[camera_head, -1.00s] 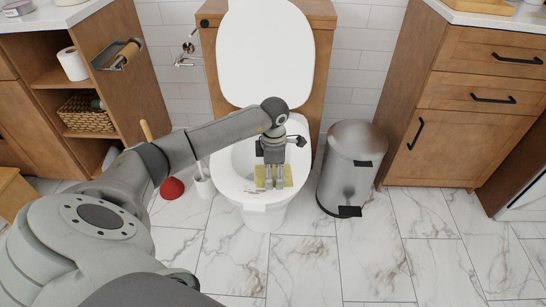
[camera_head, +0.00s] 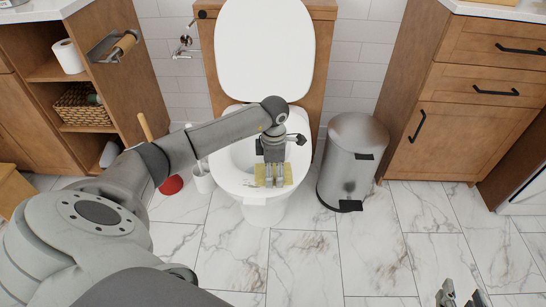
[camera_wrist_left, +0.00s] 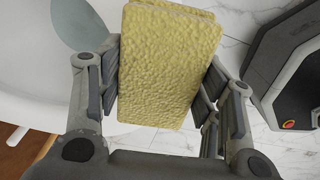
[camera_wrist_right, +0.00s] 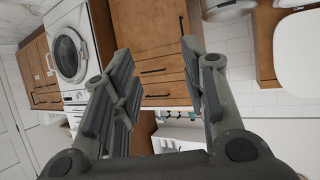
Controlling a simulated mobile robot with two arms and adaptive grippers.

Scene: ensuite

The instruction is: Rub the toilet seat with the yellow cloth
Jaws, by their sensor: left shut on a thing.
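The white toilet (camera_head: 258,208) stands in the middle of the head view with its lid (camera_head: 264,50) raised. My left gripper (camera_head: 271,178) is over the front part of the toilet seat (camera_head: 232,182), pointing down. It is shut on the yellow cloth (camera_head: 287,176), which is folded and looks to be at the seat's front; I cannot tell whether it presses on it. In the left wrist view the cloth (camera_wrist_left: 170,62) sits between both fingers. My right gripper (camera_head: 459,294) shows at the bottom right of the head view. In the right wrist view its fingers (camera_wrist_right: 158,90) are apart and empty.
A metal pedal bin (camera_head: 352,160) stands close right of the toilet. A toilet brush holder (camera_head: 203,180) and a red plunger (camera_head: 171,185) stand to its left. Wooden cabinets (camera_head: 462,120) flank both sides. The marble floor (camera_head: 330,260) in front is clear.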

